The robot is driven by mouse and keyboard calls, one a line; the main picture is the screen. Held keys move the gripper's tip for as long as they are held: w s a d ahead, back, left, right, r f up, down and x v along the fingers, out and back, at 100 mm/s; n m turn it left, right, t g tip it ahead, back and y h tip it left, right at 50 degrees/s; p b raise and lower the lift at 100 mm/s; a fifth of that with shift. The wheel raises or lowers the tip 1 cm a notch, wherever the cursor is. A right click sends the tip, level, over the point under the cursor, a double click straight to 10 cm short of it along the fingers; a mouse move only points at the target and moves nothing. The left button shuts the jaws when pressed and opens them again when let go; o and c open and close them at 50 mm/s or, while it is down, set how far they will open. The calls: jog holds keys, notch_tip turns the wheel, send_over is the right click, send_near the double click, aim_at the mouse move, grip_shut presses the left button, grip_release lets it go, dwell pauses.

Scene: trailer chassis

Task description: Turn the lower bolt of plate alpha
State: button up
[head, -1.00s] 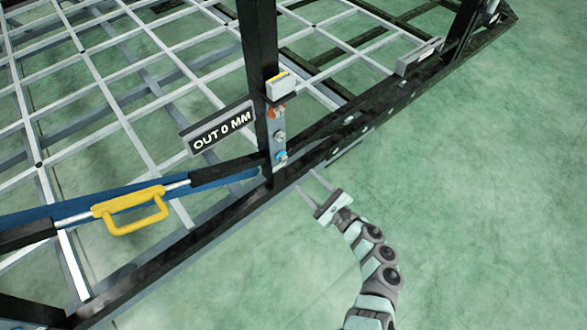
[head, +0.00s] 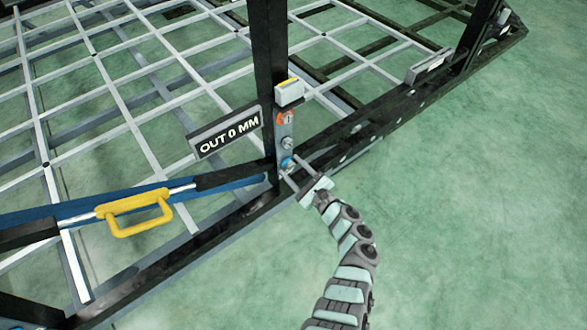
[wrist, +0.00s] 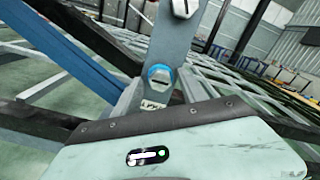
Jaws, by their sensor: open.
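The plate (head: 286,131) is a grey strip on the black upright post. A plain middle bolt (head: 288,143) and an orange-marked top bolt (head: 285,118) are above. My gripper (head: 293,168) is open, its two thin fingers pointing at the plate's lower end, beside the blue-ringed bolt. I cannot tell whether they touch it.
A sign reading OUT 0 MM (head: 225,131) is left of the post (head: 268,50). The black chassis rail (head: 215,238) passes below the plate. The green floor at right is open.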

jog(key=shift+c, duration=0.2)
grip_shut()
jog(key=shift+f+b, duration=0.1)
jog(key=shift+b, duration=0.5)
